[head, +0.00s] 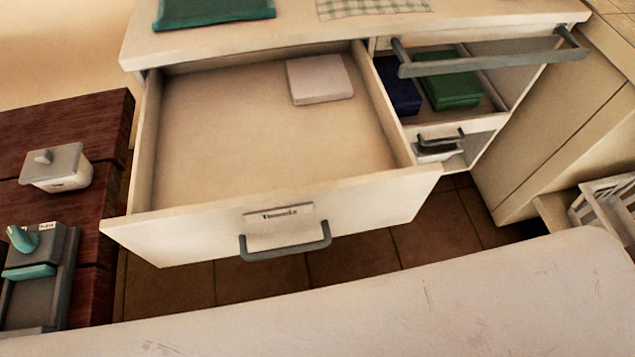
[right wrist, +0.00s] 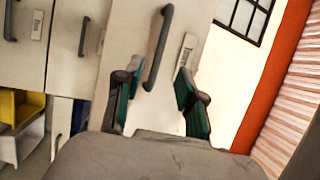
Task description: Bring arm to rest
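My right gripper (right wrist: 157,105) shows in the right wrist view with its two green-padded fingers apart and nothing between them. Behind the fingers is a pale front with a grey bar handle (right wrist: 158,48) and a label; I cannot tell how close the fingers are to it. No gripper shows in the head view. My left gripper is out of view.
In the head view a wide labelled drawer (head: 190,226) stands pulled out, with a folded white cloth (head: 320,79) inside. Blue and green cloths (head: 452,90) lie in the compartment to its right. A white lidded box (head: 57,168) stands on the dark wooden surface (head: 97,115) at left.

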